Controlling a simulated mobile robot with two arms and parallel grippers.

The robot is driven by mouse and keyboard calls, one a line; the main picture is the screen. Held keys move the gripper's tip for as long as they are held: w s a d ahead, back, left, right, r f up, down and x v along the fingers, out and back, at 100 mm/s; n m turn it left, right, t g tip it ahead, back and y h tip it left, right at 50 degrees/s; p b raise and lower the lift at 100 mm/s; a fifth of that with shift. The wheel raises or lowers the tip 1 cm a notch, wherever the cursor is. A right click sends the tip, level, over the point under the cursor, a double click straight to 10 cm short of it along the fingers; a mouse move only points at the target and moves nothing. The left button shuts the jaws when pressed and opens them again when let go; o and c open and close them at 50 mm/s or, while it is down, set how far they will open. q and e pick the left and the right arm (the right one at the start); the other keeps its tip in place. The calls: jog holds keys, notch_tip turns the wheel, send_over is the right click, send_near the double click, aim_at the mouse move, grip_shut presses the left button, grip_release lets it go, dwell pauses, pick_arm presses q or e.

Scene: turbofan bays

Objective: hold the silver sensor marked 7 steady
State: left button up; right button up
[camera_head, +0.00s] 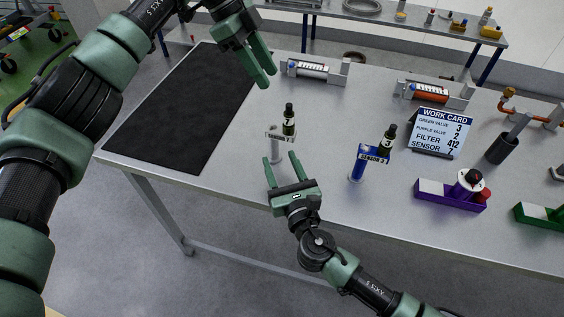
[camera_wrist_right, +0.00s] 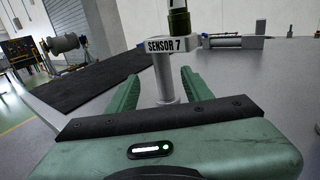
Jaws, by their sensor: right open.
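The silver sensor marked 7 (camera_head: 275,148) stands upright on the grey workbench, with a black-topped bottle-like part just behind its label. In the right wrist view, its "SENSOR 7" plate (camera_wrist_right: 166,46) and round post show between the lines of my fingers. My right gripper (camera_head: 280,158) is open, its fingertips near the post, one to each side; contact is not visible. My left gripper (camera_head: 269,79) is high above the bench, its fingers apart and empty, away from the sensor.
A blue sensor (camera_head: 369,154) stands to the right, near a work card (camera_head: 441,131) listing sensor 7. A purple tray (camera_head: 432,197) and a green tray (camera_head: 530,213) lie farther right. A black mat (camera_head: 165,128) covers the left. Silver (camera_head: 316,72) and orange (camera_head: 430,93) cylinder fixtures stand behind.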

aim_at(275, 145)
jog(key=shift+w+d+r, duration=0.1)
jog(key=shift+w+r, duration=0.05)
jog(key=shift+w, duration=0.25)
jog(key=shift+x, duration=3.6)
